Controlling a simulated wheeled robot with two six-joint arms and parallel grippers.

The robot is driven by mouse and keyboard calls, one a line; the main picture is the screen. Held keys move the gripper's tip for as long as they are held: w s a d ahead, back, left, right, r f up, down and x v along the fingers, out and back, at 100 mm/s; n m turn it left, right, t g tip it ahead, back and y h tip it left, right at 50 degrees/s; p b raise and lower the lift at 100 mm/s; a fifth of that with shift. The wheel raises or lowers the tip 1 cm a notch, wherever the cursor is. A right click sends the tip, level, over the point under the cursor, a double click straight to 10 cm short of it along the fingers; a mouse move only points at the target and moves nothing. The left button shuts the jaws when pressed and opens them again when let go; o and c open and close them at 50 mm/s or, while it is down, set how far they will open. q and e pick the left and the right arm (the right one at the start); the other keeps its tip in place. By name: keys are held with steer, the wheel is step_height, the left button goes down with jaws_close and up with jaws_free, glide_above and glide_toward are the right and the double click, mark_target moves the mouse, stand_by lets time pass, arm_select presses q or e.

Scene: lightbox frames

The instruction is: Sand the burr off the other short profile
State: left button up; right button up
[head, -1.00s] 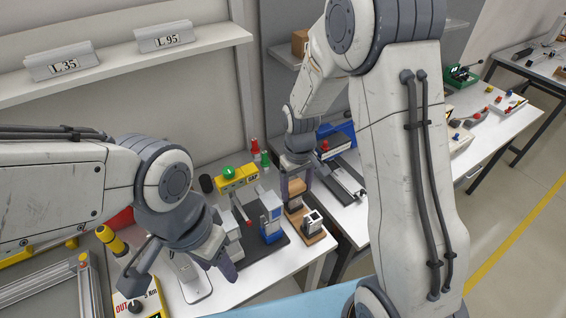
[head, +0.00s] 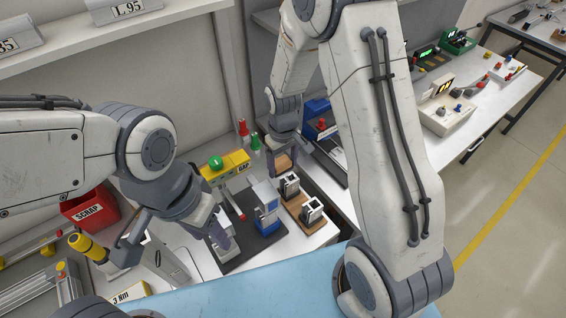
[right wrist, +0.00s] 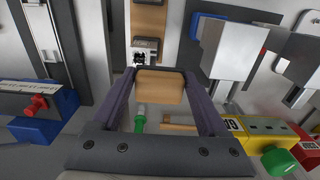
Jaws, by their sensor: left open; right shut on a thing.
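Two short metal profiles stand upright on a wooden board (head: 298,202), the rear profile (head: 289,183) and the front profile (head: 312,210). Any burr is too small to make out. My right gripper (head: 284,150) is shut on a tan sanding block (head: 281,162), held above and just behind the rear profile. In the right wrist view the block (right wrist: 160,87) sits between both fingers, and one profile (right wrist: 146,48) shows beyond it, apart from it. My left gripper (head: 222,240) is open and empty, left of the blue-and-grey device (head: 267,203).
A yellow gauge (head: 227,167) with a green button stands behind the dark mat (head: 252,248). A red scrap bin (head: 88,208) is at the left. A blue machine (head: 318,122) stands behind the right gripper. A light blue surface (head: 240,297) lies in front.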

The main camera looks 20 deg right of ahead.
mark_target(283, 172)
step_height(283, 172, down, 8)
steer(key=b, duration=0.5)
steer(key=shift+r+b, duration=0.2)
steer(key=shift+b, duration=0.2)
steer(key=shift+w+d+r, duration=0.15)
steer(key=shift+d+r, duration=0.1)
steer(key=shift+c, duration=0.6)
steer(key=shift+w+d+f, duration=0.1)
steer(key=shift+d+f, duration=0.05)
steer(key=shift+d, duration=0.25)
steer(key=shift+w+d+f, duration=0.1)
steer(key=shift+d, duration=0.3)
steer(key=shift+w+d, duration=0.2)
steer(key=shift+d, duration=0.25)
steer(key=a+r+p, duration=0.1)
steer(key=s+a+r+p, duration=0.1)
steer(key=a+r, duration=0.1)
steer(key=shift+r+p, duration=0.25)
steer(key=shift+p, duration=0.05)
steer(key=shift+r+p, duration=2)
steer(key=shift+r, duration=0.4)
